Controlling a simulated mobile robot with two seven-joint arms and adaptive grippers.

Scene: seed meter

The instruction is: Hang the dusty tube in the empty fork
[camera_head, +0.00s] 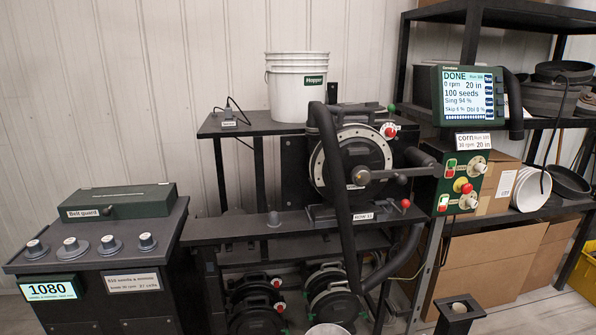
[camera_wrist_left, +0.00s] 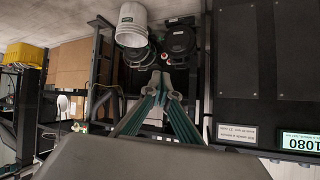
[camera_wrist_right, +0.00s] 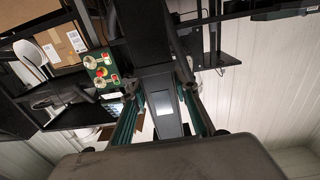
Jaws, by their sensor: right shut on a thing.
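My right gripper (camera_wrist_right: 162,108) is shut on a dark, box-sided tube (camera_wrist_right: 160,82) with a pale rectangular patch, in the right wrist view. Dust on it cannot be made out. A black square-sided piece with an open top (camera_head: 457,312) stands at the bottom right of the head view; I cannot tell whether it is the same tube. My left gripper (camera_wrist_left: 162,80) shows fingers converging to touching tips, with nothing visible between them. Neither gripper shows in the head view. I cannot clearly make out the empty fork.
The seed meter (camera_head: 352,160) stands on a dark bench with a thick black hose. A green control box (camera_head: 462,185) and monitor (camera_head: 468,97) are at its right. A white hopper bucket (camera_head: 297,85) stands behind. A cabinet with knobs (camera_head: 90,245) is at left, shelving at right.

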